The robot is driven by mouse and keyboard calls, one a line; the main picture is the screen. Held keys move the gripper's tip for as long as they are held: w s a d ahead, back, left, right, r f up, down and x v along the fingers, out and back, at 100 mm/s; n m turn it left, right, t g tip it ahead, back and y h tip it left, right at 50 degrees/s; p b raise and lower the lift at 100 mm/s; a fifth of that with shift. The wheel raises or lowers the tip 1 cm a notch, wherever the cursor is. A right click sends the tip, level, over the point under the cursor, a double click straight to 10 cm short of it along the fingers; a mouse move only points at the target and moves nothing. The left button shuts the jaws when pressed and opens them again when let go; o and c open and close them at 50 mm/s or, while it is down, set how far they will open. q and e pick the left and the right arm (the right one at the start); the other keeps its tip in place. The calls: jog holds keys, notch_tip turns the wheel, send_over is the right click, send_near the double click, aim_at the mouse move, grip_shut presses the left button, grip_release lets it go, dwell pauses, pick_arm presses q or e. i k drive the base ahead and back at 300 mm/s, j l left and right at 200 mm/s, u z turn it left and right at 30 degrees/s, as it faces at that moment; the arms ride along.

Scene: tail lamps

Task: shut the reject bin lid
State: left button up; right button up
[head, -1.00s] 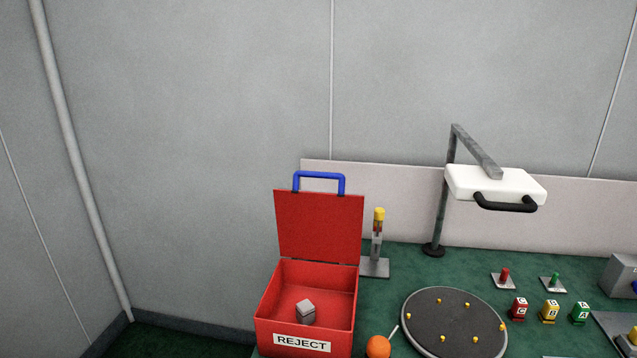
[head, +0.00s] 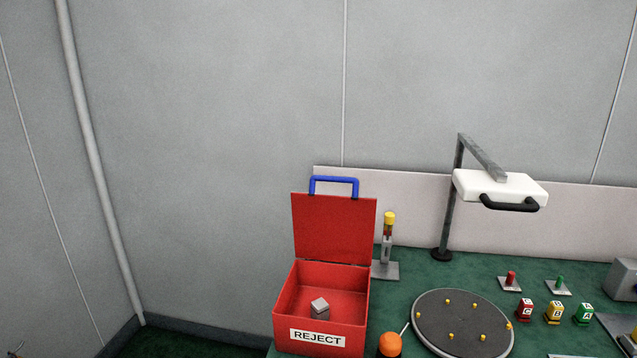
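The red reject bin (head: 318,345) stands at the left end of the green table, with a white REJECT label on its front. Its red lid (head: 334,229) stands open, upright at the back edge of the bin. A blue handle (head: 334,180) sits on the lid's top edge. A small grey block (head: 320,309) lies inside the bin. Neither of my grippers can be made out in the head view.
A grey stand with a yellow top (head: 388,247) is just right of the lid. An orange knob (head: 390,345) is close to the bin's right side. A round dark turntable (head: 462,322) with yellow pegs and a white lamp on an arm (head: 499,188) are further right. Open floor lies left of the bin.

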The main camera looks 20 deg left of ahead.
aim_at(332, 228)
jog(key=k+z, duration=0.3)
jog(key=k+l+z, duration=0.1)
jog(key=z, duration=0.2)
jog(key=j+z, duration=0.55)
jog(key=i+j, duration=0.1)
jog(key=j, duration=1.7)
